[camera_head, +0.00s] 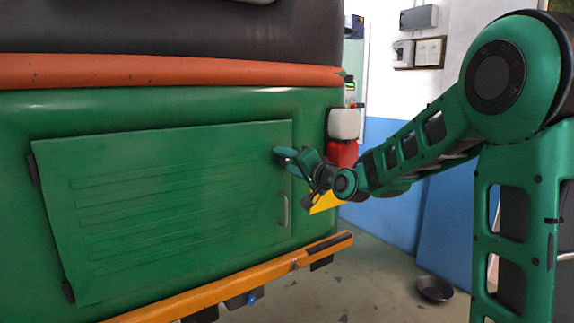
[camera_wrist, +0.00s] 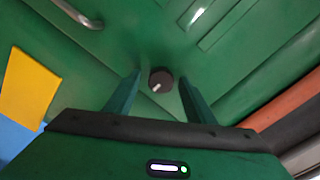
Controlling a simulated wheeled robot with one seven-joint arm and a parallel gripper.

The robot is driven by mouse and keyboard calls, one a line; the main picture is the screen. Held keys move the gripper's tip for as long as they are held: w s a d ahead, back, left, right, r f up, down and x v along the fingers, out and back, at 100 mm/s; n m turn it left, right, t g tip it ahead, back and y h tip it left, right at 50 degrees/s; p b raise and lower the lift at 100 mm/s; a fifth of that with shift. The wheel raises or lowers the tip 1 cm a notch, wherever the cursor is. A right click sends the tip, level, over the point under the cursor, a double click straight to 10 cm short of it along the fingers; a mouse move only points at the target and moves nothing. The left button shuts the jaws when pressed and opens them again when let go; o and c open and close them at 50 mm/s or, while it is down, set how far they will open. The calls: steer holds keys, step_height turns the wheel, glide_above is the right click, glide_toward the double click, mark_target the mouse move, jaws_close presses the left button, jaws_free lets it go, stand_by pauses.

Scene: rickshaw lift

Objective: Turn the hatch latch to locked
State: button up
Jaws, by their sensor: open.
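The green hatch (camera_head: 180,215) is a ribbed panel on the green rickshaw body and looks shut. The latch (camera_wrist: 161,80) is a small dark round knob with a white mark, seen in the wrist view. Its white mark points to the lower left of that picture. In the wrist view my gripper (camera_wrist: 160,77) is open, with one finger on each side of the knob. I cannot tell whether a finger touches it.
A metal handle (camera_head: 284,211) is on the hatch below my gripper; it also shows in the wrist view (camera_wrist: 76,14). An orange bumper (camera_head: 245,282) juts out below. A black pan (camera_head: 434,289) lies on the floor.

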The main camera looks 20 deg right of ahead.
steer(key=c, duration=1.1)
steer(key=shift+o, duration=0.2)
steer(key=n, duration=0.4)
steer(key=shift+n, duration=0.4)
steer(key=n, duration=0.4)
steer(key=shift+n, duration=0.3)
steer(key=n, duration=0.4)
steer(key=shift+f, duration=0.1)
steer(key=shift+n, duration=2.1)
